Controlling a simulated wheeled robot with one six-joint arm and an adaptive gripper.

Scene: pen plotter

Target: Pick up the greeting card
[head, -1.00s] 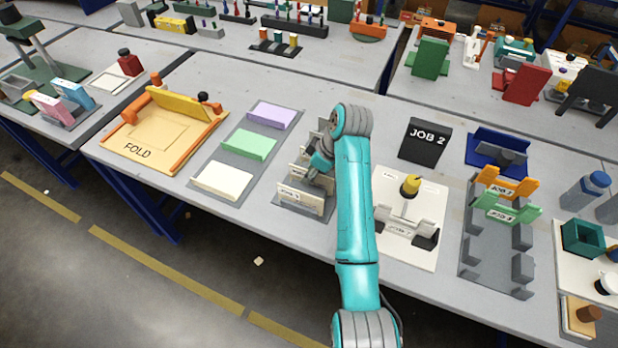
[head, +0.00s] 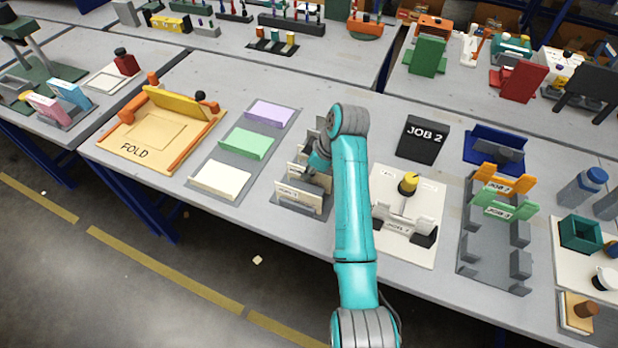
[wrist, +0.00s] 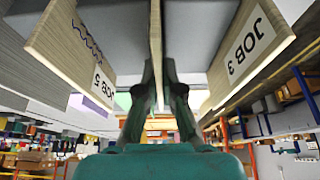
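The greeting card (wrist: 156,35) shows edge-on as a thin pale sheet in the middle of the wrist view. It stands in a grey rack between two other upright cards. My gripper (wrist: 159,75) has its two fingers drawn close together, one on each side of this card's near edge, and appears shut on it. In the head view my gripper (head: 319,163) is low at the rack (head: 299,208), and my arm hides part of the rack and its cards. The held card's face is turned out of sight.
In the wrist view a card labelled JOB 3 (wrist: 250,48) stands close on the right and another labelled card (wrist: 72,45) on the left. A mat with coloured sheets (head: 219,179) lies left of the rack. A white fixture board (head: 425,215) lies to its right.

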